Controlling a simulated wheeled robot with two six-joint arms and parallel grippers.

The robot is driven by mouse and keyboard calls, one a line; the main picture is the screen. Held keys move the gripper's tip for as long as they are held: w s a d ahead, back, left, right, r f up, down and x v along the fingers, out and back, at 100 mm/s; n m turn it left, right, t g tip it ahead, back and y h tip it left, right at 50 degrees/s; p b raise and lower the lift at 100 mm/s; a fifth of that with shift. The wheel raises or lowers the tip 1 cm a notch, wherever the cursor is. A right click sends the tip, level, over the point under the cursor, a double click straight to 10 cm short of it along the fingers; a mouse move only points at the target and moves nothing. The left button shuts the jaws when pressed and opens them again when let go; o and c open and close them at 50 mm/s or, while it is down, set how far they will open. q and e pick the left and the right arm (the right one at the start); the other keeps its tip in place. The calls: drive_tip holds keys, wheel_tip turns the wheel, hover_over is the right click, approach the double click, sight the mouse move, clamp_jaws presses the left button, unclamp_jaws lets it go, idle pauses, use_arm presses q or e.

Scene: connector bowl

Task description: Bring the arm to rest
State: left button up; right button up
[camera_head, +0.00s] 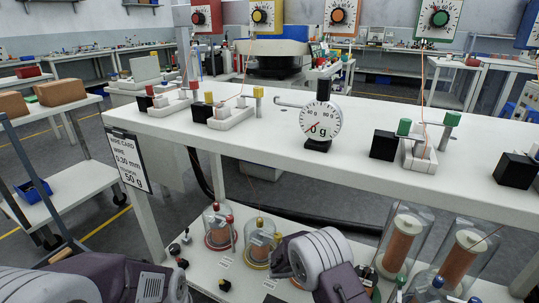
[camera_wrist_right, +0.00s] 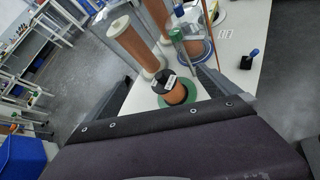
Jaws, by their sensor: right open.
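My right arm (camera_head: 325,265), grey and purple, hangs at the lower middle of the head view, in front of the lower shelf. Its fingers are hidden there. In the right wrist view my right gripper (camera_wrist_right: 165,78) is open, its fingers spread wide at left and right. A small copper spool (camera_wrist_right: 176,92) with a black top and white label stands on a green base between and beyond the fingers. I cannot tell any contact. Purple links of my left arm (camera_head: 120,278) fill the lower left corner of the head view. My left gripper does not show.
A white bench (camera_head: 240,140) carries a round dial scale (camera_head: 320,120) and several clamp blocks. Its lower shelf (camera_head: 270,285) holds glass jars with red (camera_head: 218,240) and yellow (camera_head: 257,255) bases, and tall copper spools (camera_head: 402,240) in clear tubes. A cart stands at the left.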

drive_tip(key=s+d+r+m+g+y+p, duration=0.2)
drive_tip(key=s+d+r+m+g+y, duration=0.25)
drive_tip(key=s+r+m, duration=0.75)
drive_tip(key=s+a+f+m+t+y, duration=0.1)
drive_tip(key=s+a+f+m+y, duration=0.25)
drive_tip(key=s+a+y, duration=0.6)
wheel_tip(320, 180, up, 37)
drive_tip(key=m+h+p, duration=0.2)
drive_tip(key=p, duration=3.7)
drive_tip(key=shift+s+a+r+m+t, duration=0.25)
drive_tip(key=shift+a+m+t, duration=0.1)
drive_tip(key=shift+t, duration=0.1)
